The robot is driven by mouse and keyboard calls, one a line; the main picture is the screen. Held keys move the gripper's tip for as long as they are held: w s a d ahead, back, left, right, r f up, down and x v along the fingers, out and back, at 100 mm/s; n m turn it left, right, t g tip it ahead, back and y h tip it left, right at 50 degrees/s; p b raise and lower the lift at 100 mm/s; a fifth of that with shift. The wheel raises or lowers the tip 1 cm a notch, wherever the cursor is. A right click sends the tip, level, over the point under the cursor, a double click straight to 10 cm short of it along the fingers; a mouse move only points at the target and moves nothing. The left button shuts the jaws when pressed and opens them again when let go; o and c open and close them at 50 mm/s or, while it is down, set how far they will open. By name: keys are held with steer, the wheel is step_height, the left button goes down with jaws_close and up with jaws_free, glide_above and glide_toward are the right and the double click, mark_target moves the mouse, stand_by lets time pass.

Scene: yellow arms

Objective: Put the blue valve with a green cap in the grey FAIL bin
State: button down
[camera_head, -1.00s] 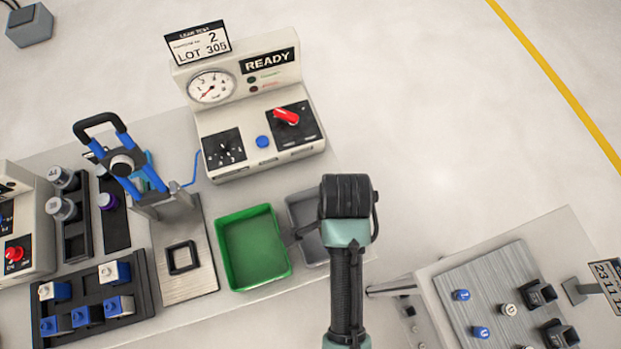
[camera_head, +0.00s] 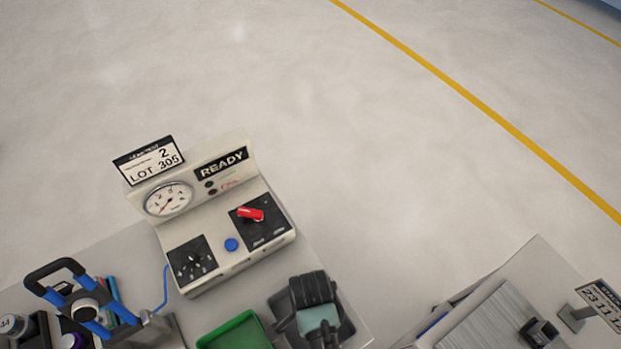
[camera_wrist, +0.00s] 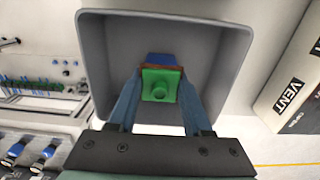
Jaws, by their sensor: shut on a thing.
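The blue valve with a green cap (camera_wrist: 160,84) is between the two fingers of my gripper (camera_wrist: 160,92) in the wrist view, green cap towards the camera. My gripper is shut on it. The grey bin (camera_wrist: 98,40) lies behind and around the valve in that view; whether the valve touches its floor I cannot tell. In the head view my wrist (camera_head: 312,300) covers most of the grey bin (camera_head: 348,325), and the valve and fingertips are hidden.
The green bin (camera_head: 236,332) stands left of the grey one. The test unit with the READY sign (camera_head: 221,163) stands behind both bins. A clamp with blue arms (camera_head: 85,300) is at the left. Another bench (camera_head: 480,310) is at the right.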

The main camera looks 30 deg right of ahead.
steer(key=shift+f, duration=0.35)
steer(key=shift+f, duration=0.1)
steer(key=shift+c, duration=1.7)
jaws_free()
